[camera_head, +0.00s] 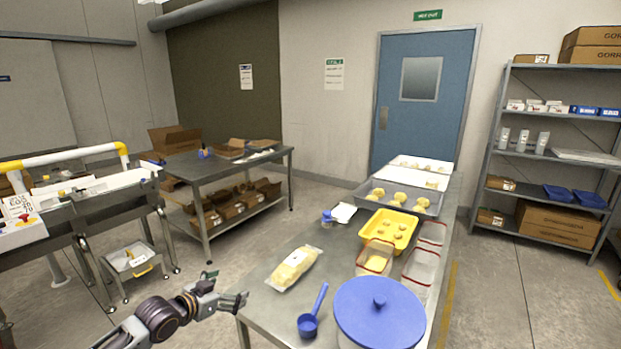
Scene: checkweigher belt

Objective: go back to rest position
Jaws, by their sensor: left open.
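My left gripper (226,290) shows low in the head view, left of the near corner of the steel table (262,312). It is open and empty, with nothing between its fingers. It is apart from the bagged yellow item (295,268) and the blue scoop (312,318), which both lie on the table to its right. Part of my left arm shows behind the gripper at the bottom edge. My right gripper is not in view.
The steel table also bears a blue-lidded tub (380,310), a yellow tray (388,232), clear containers (421,265) and a grey tray (376,189). A belt machine (98,205) stands at left, a second table (215,169) behind. Floor between them is partly clear.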

